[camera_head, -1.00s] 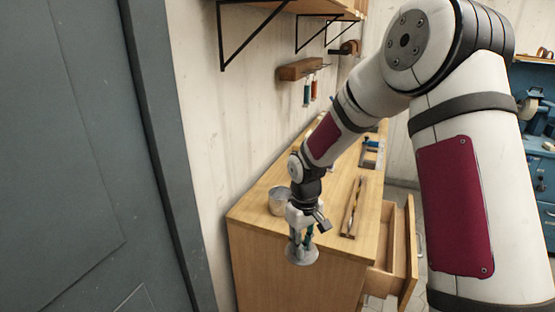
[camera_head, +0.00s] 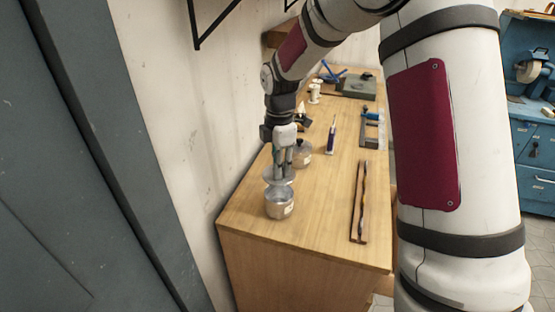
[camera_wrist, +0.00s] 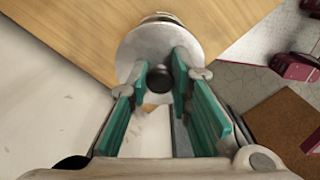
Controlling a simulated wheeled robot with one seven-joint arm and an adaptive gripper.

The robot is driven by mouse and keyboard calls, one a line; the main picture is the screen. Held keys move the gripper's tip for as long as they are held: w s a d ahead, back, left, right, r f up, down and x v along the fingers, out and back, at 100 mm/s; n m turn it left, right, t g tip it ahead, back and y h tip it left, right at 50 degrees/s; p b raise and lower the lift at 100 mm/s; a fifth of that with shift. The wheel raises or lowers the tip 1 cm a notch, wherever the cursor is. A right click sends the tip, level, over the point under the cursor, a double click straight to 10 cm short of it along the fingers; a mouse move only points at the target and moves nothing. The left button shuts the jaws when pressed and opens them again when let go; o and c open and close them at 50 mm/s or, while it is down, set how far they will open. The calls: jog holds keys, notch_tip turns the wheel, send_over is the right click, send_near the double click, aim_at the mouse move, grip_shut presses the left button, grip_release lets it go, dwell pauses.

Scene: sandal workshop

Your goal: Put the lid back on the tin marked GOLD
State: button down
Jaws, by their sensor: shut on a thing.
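My gripper (camera_head: 279,168) is shut on a round grey metal lid (camera_head: 270,182) by its knob. The lid also shows in the wrist view (camera_wrist: 146,45), with its dark knob (camera_wrist: 160,79) between the green finger pads. An open metal tin (camera_head: 280,206) stands upright on the bench near its front left end. The lid is just above and slightly behind the tin in the head view; I cannot tell whether they touch. The tin has a pale label too small to read. A sliver of a tin (camera_wrist: 160,17) shows past the lid's edge in the wrist view.
A second tin with a dark-knobbed lid (camera_head: 302,154) stands close behind my gripper on the wooden bench (camera_head: 320,215). A narrow wooden rack (camera_head: 359,205) lies to the right. A small tube (camera_head: 331,135) stands farther back. The wall is close on the left.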

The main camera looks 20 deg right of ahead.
jog(key=shift+f+b, duration=0.7)
jog(key=shift+f, duration=2.3)
jog(key=shift+f, duration=0.15)
dwell(0.7)
jog(key=c, duration=0.9)
grip_release()
jog(key=shift+r+p, duration=1.25)
jog(key=shift+r, duration=2.25)
